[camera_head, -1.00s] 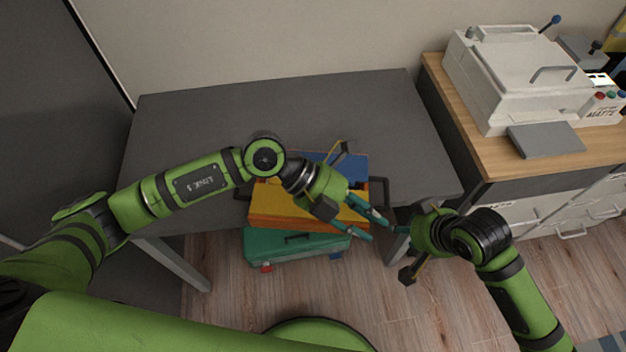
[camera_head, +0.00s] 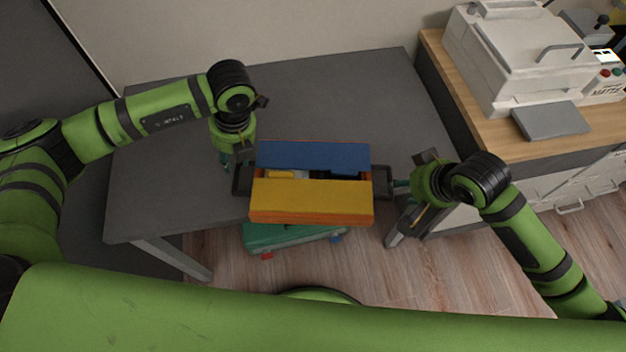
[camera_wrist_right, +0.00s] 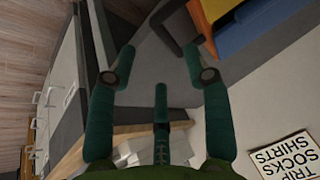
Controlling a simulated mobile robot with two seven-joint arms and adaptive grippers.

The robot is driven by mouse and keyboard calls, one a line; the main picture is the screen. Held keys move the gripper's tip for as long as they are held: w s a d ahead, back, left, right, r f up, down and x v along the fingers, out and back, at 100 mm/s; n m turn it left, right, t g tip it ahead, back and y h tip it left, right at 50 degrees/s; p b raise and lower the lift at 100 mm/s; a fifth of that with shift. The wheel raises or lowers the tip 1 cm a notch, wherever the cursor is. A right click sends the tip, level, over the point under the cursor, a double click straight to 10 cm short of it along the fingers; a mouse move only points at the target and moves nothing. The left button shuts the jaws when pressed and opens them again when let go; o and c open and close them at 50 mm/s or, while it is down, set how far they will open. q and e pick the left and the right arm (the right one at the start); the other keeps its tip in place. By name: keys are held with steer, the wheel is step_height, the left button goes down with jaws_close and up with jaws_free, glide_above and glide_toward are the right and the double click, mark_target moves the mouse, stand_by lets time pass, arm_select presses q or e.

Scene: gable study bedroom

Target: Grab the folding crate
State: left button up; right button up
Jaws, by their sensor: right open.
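The folding crate (camera_head: 312,212) has a blue flap at the back, a yellow-orange flap in front and a black handle on each side. It sits at the table's front edge, its flaps partly open over some contents. My left gripper (camera_head: 236,162) points down at the left handle (camera_head: 242,181); its fingers are small and partly hidden. My right gripper (camera_head: 402,188) is at the right handle (camera_head: 383,181). In the right wrist view its open fingers (camera_wrist_right: 158,62) spread near the dark handle (camera_wrist_right: 187,40), with the crate's yellow and blue parts (camera_wrist_right: 240,25) beyond.
The grey table (camera_head: 330,90) is clear behind the crate. A green case (camera_head: 290,237) is below the crate, by the floor. A wooden-topped cabinet (camera_head: 480,135) with a white machine (camera_head: 520,55) stands at right.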

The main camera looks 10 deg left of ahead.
mark_target(236, 172)
arm_select(q)
steer(key=f, duration=0.2)
steer(key=a+f, duration=0.1)
steer(key=f, duration=0.4)
steer(key=shift+w+a, duration=0.15)
steer(key=shift+a, duration=0.15)
arm_select(e)
steer(key=x, duration=0.7)
steer(key=shift+w+a, duration=0.15)
steer(key=shift+w, duration=0.1)
arm_select(q)
steer(key=c, duration=0.3)
arm_select(e)
steer(key=c, duration=0.3)
arm_select(q)
jaws_close()
arm_select(e)
jaws_close()
